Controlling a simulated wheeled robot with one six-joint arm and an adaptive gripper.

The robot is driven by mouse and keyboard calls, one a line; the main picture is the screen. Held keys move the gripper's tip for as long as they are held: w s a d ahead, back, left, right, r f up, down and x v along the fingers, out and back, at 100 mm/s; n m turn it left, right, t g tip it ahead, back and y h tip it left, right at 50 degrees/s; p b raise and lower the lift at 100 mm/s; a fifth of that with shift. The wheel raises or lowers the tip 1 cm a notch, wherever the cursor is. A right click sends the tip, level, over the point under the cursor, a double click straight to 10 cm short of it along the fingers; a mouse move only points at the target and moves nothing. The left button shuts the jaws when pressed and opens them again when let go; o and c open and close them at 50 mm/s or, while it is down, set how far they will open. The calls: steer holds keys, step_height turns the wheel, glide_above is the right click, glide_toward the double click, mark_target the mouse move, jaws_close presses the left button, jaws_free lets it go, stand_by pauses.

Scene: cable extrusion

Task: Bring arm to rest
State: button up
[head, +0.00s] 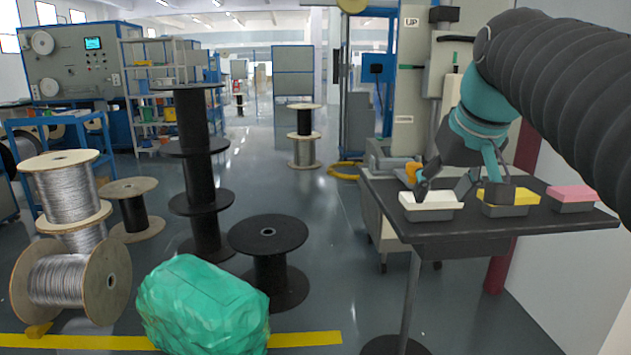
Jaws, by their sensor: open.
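My gripper (458,190) is at the right, above the dark table (405,222). Its fingers are spread and point down. One fingertip is near the tray with the white block (431,199), the other near the tray with the yellow block (511,197). I see nothing held between the fingers. Whether the fingertips touch the trays is not clear. My arm comes in from the upper right, and part of it hides the wall behind.
A tray with a pink block (572,192) stands at the table's right end. A green wrapped bundle (204,308) lies on the floor. Black spools (268,236) and wire spools (66,185) stand at left.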

steer(key=s+a+f, duration=0.1)
steer(key=s+f, duration=0.7)
steer(key=f, duration=0.4)
steer(key=s+a+f, duration=0.2)
steer(key=s+f, duration=0.6)
steer(key=f, duration=0.5)
steer(key=shift+a+m+g, duration=0.2)
steer(key=shift+m+g, duration=0.1)
